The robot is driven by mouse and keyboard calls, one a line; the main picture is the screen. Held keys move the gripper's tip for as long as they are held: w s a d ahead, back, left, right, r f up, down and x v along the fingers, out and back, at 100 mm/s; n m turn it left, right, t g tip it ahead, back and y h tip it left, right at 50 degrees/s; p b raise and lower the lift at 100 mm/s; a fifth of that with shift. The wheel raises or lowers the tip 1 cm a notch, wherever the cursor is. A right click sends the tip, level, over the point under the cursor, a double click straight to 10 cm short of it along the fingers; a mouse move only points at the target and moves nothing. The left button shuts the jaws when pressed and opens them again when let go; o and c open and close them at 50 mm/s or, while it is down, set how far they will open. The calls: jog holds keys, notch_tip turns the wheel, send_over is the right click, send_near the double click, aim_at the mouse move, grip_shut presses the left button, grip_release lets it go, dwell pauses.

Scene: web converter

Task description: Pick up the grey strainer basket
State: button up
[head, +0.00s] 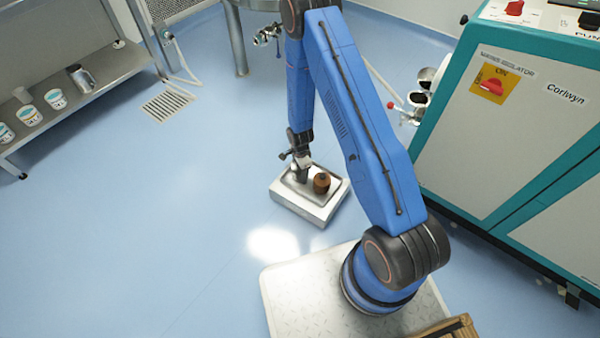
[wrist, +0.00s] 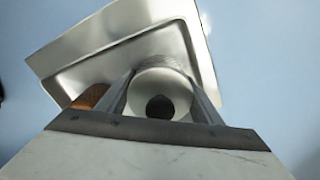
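The grey strainer basket (wrist: 165,88) shows in the wrist view as a pale round body with a dark round spot and a ribbed grey far side. It sits between the two fingers of my gripper (wrist: 160,82), which stand apart, one on each side, very close to it. Whether they press on it I cannot tell. In the head view my gripper (head: 301,172) points down into a metal tray (head: 314,214), and the basket is hard to make out there.
A brown round object (head: 321,183) sits in the tray, just right of my gripper; its edge also shows in the wrist view (wrist: 90,96). A teal and white machine (head: 520,130) stands at the right. A steel bench (head: 100,65) with several tubs is at left. Blue floor around the tray is clear.

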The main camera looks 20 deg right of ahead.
notch_tip(320, 180, up, 10)
jog(key=w+d+r+n, duration=0.7)
jog(key=n, duration=0.9)
jog(key=shift+w+r, duration=0.3)
jog(key=shift+r, duration=0.05)
dwell(0.4)
